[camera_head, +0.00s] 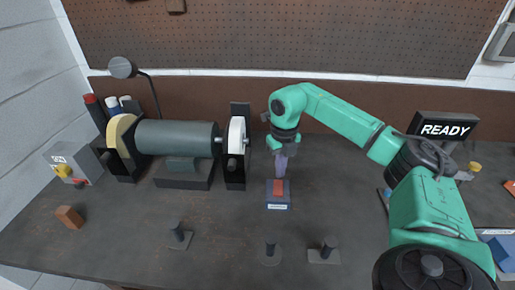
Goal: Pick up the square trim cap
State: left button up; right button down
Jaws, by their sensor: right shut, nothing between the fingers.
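My right gripper (283,150) points down over the middle of the bench, with its fingers shut and empty. Just below its fingertips is a small purple-grey upright piece (281,167); I cannot tell whether they touch. Below that in the picture, a small red square piece (278,187) is on a blue block (279,204) with a white label. I cannot tell for sure which piece is the square trim cap. My left gripper is not in view.
A bench grinder (176,138) with wheels and a lamp (123,68) stands at the left. Several dark pegs on flat bases, one at the front right (328,248), stand along the front. An orange-brown block (70,217) lies at the left. A READY sign (443,128) stands at the right.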

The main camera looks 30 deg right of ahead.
aim_at(181, 239)
jog(key=k+j, duration=1.2)
jog(key=j, duration=0.15)
